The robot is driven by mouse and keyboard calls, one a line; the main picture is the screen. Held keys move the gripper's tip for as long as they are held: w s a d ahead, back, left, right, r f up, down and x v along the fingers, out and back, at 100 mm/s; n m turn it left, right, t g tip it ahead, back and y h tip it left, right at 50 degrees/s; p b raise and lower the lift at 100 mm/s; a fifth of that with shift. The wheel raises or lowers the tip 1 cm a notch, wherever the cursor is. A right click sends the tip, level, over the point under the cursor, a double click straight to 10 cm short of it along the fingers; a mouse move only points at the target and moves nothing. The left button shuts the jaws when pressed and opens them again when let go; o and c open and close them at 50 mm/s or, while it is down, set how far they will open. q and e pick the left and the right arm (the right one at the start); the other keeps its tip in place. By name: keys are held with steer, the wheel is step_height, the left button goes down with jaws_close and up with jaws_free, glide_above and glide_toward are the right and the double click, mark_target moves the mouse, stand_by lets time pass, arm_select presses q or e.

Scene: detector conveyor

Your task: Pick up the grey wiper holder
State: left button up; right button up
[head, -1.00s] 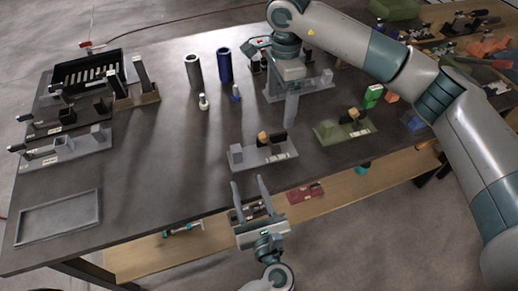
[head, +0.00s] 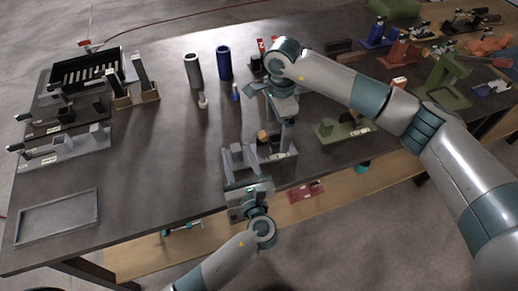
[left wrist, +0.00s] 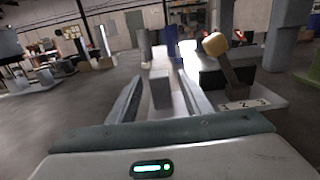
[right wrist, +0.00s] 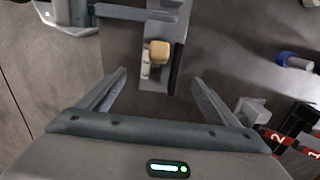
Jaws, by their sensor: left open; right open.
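The grey wiper holder (head: 276,159) stands near the table's front edge, a pale grey base with an upright grey block, a dark wiper and a beige knob (right wrist: 160,52). My left gripper (head: 239,150) is open at the holder's left end. In the left wrist view the grey block (left wrist: 160,88) appears between its fingers, with a gap on each side. My right gripper (head: 285,132) is open above the holder's right part. In the right wrist view the knob lies ahead between its fingertips (right wrist: 160,78). My right gripper partly hides the holder in the head view.
A green holder (head: 345,130) stands to the right. Grey and blue cylinders (head: 193,70) (head: 224,64) stand behind. Another grey holder (head: 68,148) and a flat grey tray (head: 58,216) are at the left. A red holder (head: 305,192) lies on the lower shelf. The left-middle tabletop is clear.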

mark_target(276, 142)
arm_select(q)
steer(key=shift+x, duration=3.2)
arm_select(e)
steer(key=shift+f, duration=3.15)
arm_select(q)
steer(key=c, duration=0.9)
arm_select(e)
steer(key=c, duration=0.9)
arm_select(q)
jaws_close()
arm_select(e)
steer(key=c, duration=0.6)
